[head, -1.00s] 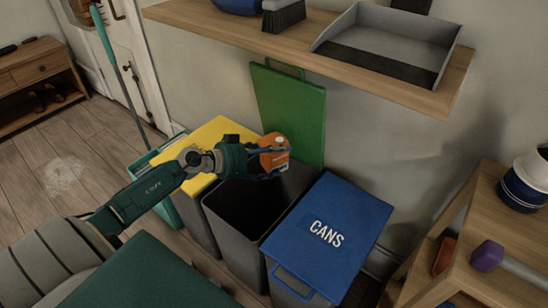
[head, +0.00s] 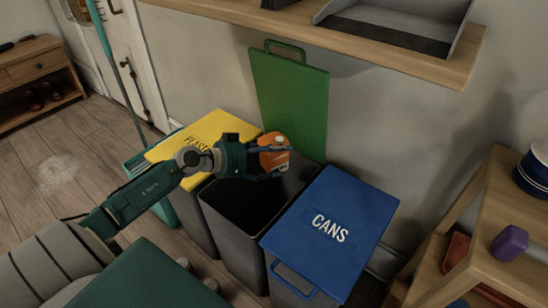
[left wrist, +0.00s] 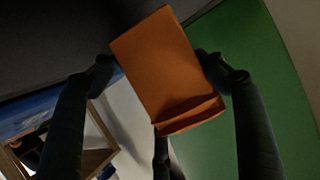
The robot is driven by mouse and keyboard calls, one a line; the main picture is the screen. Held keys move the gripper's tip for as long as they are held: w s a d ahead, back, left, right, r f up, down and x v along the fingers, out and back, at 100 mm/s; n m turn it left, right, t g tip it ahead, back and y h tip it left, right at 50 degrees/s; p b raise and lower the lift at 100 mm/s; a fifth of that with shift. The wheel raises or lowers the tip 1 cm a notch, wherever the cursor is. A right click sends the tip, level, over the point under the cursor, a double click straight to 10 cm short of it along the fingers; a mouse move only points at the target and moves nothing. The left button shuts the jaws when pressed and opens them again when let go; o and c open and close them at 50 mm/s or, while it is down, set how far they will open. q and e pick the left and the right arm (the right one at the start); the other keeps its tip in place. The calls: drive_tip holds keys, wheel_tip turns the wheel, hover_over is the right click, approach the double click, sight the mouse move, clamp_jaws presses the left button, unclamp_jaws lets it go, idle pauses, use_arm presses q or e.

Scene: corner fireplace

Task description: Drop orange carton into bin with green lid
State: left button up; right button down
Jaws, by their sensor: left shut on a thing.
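The orange carton (head: 273,158) is between the fingers of my left gripper (head: 268,160), above the back part of the open bin. It also shows in the left wrist view (left wrist: 166,72), with a finger on each side of it. The left gripper is shut on it. The dark bin (head: 243,215) stands in the middle of the row, and its green lid (head: 291,100) is raised upright behind it against the wall. The bin's opening is uncovered; its far part is partly hidden by the gripper. My right gripper is not in view.
A closed yellow-lidded bin (head: 187,143) stands left and a closed blue "CANS" lid (head: 329,224) right of the open bin. A wooden wall shelf (head: 400,52) with a grey dustpan hangs above. A wooden rack (head: 500,262) with a purple dumbbell stands at right.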

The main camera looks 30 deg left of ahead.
use_arm(q)
drive_tip(key=o, duration=1.2)
drive_tip(key=shift+v, duration=6)
drive_tip(key=shift+r, duration=0.15)
